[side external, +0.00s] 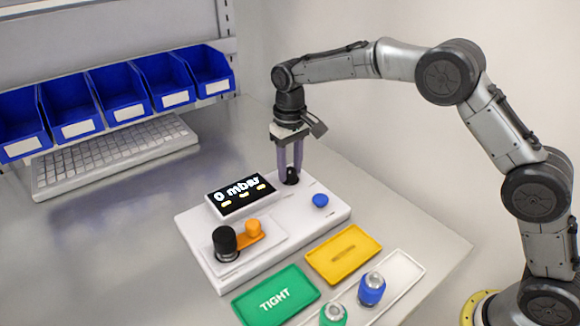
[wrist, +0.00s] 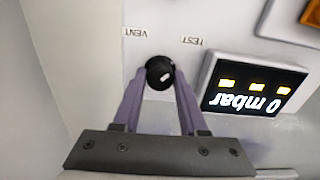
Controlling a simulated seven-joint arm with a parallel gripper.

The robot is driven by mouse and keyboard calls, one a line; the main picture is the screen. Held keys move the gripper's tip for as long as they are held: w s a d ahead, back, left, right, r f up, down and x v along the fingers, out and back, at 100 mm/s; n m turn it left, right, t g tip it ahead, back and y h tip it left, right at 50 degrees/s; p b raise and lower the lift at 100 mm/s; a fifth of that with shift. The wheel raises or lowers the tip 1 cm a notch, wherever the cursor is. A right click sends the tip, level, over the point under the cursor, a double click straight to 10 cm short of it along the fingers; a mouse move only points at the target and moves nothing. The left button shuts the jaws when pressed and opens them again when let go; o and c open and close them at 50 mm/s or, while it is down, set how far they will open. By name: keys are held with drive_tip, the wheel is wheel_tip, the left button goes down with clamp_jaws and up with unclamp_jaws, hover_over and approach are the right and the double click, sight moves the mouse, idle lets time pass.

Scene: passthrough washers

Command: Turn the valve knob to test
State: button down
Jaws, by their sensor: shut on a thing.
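The valve knob (wrist: 160,72) is small, round and black, with a short white mark on top. It stands at the back of a white test unit (side external: 330,212), and also shows in the side view (side external: 291,177). My gripper (wrist: 158,80) points down with its two purple fingers shut on the knob, one on each side. In the wrist view the labels VENT (wrist: 136,32) and TEST (wrist: 192,41) lie beyond the knob, to its left and right. I cannot tell which label the mark points to. The display (wrist: 254,88) reads 0 mbar.
A blue button (side external: 320,200) and a fixture with a black cap (side external: 225,240) and an orange knob (side external: 253,228) are on the unit. Green (side external: 262,306) and yellow (side external: 343,242) trays and a white tray (side external: 407,268) holding capped parts lie in front. A keyboard (side external: 112,154) and blue bins (side external: 118,92) are behind.

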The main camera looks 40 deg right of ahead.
sight(291, 170)
drive_tip(key=shift+r+m, duration=0.1)
drive_tip(key=shift+m, duration=0.2)
drive_tip(key=shift+c, duration=2.2)
unclamp_jaws()
wheel_tip(291, 170, up, 14)
drive_tip(key=shift+d, duration=0.1)
